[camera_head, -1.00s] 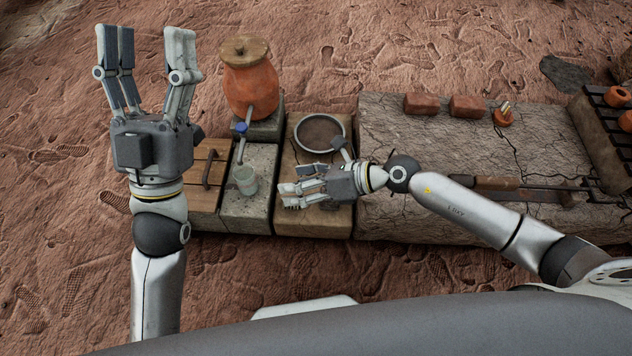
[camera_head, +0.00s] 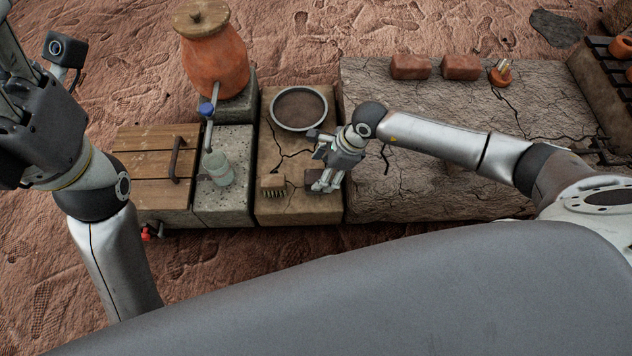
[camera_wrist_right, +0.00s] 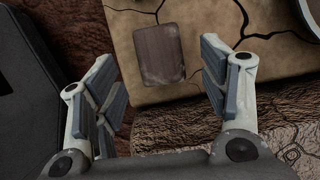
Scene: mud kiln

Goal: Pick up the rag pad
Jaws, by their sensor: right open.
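The rag pad (camera_wrist_right: 159,54) appears to be the flat brown rectangle with rounded corners in the right wrist view. It lies on the pale cracked slab (camera_wrist_right: 207,24). My right gripper (camera_wrist_right: 158,88) is open, its fingers to either side of and short of the pad, with nothing between them. In the head view my right gripper (camera_head: 324,186) points down over the front of the slab and hides much of what lies under it. My left gripper (camera_head: 12,95) is cut off at the left edge, so its fingers cannot be judged.
A brush (camera_head: 273,187) lies left of my right gripper. A round pan (camera_head: 299,108) stands behind it. A glass (camera_head: 217,168) sits below the clay pot's tap, left. The clay pot (camera_head: 216,62) stands behind. Bricks (camera_head: 411,67) lie on the wide slab at the right.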

